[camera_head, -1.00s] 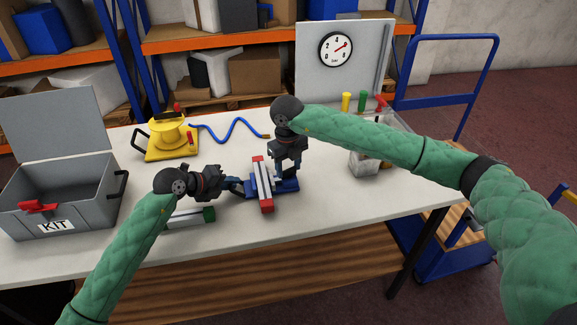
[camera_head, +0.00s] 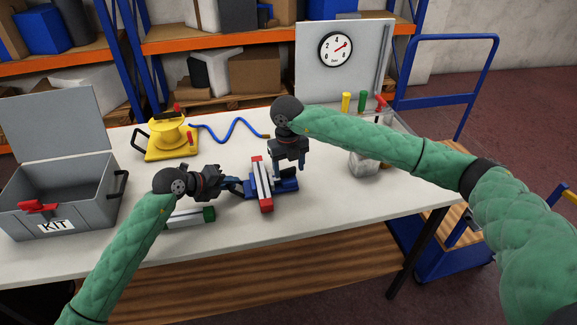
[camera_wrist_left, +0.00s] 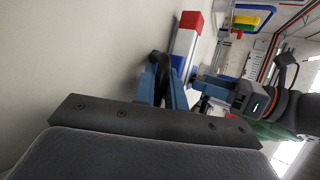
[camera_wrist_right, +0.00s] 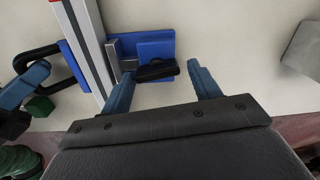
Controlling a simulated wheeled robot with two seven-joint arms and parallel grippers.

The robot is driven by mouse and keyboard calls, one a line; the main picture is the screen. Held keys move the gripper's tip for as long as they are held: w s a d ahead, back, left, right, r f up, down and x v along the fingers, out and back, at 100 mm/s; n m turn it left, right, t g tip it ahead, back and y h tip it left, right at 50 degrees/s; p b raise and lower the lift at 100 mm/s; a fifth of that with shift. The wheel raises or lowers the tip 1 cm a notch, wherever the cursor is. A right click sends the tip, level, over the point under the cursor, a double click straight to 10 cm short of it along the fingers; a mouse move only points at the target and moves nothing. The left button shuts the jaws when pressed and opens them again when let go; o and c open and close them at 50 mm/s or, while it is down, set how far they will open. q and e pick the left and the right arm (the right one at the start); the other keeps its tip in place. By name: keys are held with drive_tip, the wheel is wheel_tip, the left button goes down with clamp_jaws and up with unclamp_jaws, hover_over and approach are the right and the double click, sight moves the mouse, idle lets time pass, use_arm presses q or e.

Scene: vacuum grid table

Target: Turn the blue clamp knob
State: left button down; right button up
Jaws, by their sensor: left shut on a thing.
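The blue clamp (camera_head: 287,186) lies on the white table with a red-ended white-and-grey bar (camera_head: 262,183) across it. In the right wrist view, a flat black knob (camera_wrist_right: 156,71) sits at the near edge of the clamp's blue block (camera_wrist_right: 155,46). My right gripper (camera_head: 288,164) is open above the clamp's right end; its fingers (camera_wrist_right: 162,80) stand apart on either side of the knob, with nothing held. My left gripper (camera_head: 241,187) is shut on the black loop handle (camera_wrist_right: 38,62) at the clamp's left side, also seen in the left wrist view (camera_wrist_left: 160,68).
A grey KIT box (camera_head: 65,200) stands at left. A yellow device (camera_head: 170,136) with a blue hose (camera_head: 232,132) is behind.

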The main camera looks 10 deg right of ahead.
sight(287, 169)
drive_tip(key=shift+o, duration=0.5)
drive_tip(key=shift+a+r, duration=0.1)
drive_tip(key=shift+r, duration=0.2)
wheel_tip(287, 169, up, 11)
drive_tip(key=shift+a+r, duration=0.15)
drive_tip(key=shift+r, duration=0.05)
